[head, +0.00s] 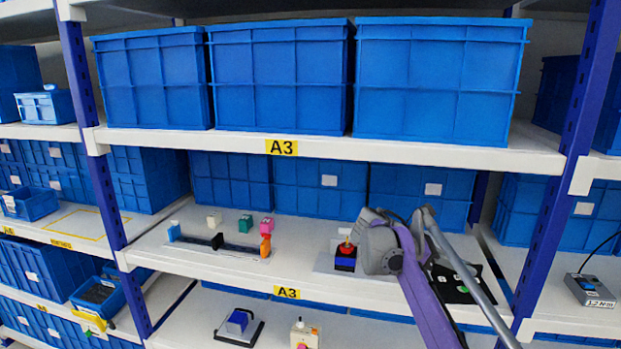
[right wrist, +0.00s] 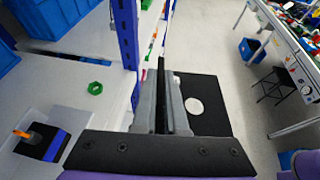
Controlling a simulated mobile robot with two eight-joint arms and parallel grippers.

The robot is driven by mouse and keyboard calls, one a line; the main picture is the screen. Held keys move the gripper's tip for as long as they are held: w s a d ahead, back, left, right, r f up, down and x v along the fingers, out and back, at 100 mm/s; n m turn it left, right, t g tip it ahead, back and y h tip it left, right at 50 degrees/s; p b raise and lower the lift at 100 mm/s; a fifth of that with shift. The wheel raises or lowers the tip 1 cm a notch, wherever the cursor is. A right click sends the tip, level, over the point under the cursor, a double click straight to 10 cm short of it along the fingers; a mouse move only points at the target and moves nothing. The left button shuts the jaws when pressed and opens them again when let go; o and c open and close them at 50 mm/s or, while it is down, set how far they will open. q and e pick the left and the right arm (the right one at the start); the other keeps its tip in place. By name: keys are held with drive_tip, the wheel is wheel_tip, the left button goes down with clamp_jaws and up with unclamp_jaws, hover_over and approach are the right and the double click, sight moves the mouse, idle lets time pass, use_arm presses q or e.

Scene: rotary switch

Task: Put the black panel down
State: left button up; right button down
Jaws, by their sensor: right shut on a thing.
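The black panel (head: 463,287) shows in the head view at the right, beside my right gripper (head: 425,258) and partly behind my arm. It carries a white round mark. In the right wrist view the panel (right wrist: 212,112) shows just right of my right gripper's fingers (right wrist: 166,82), with a thin dark edge between them. The fingers are shut on the panel. Whether the panel touches the shelf cannot be told. My left gripper is not in view.
The white middle shelf (head: 300,262) holds a rotary switch with a red knob (head: 346,249), next to my gripper. A row of coloured switches (head: 238,243) stands to its left. Blue crates (head: 322,185) line the back. A blue post (head: 578,130) stands at the right.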

drive_tip(key=w+a+f+n+t+y, duration=0.1)
drive_tip(key=w+a+f+n+t, duration=0.15)
drive_tip(key=f+n+t, duration=0.4)
drive_tip(key=w+a+f+n+t+y, duration=0.1)
drive_tip(key=w+a+f+n+t, duration=0.15)
drive_tip(key=f, duration=0.65)
drive_tip(key=s+a+f+n+t+y, duration=0.5)
drive_tip(key=s+a+f+n+y, duration=0.1)
drive_tip(key=a, duration=0.4)
drive_tip(key=shift+s+f+n+y, duration=0.4)
drive_tip(key=shift+s+f+y, duration=0.45)
drive_tip(key=shift+s, duration=0.25)
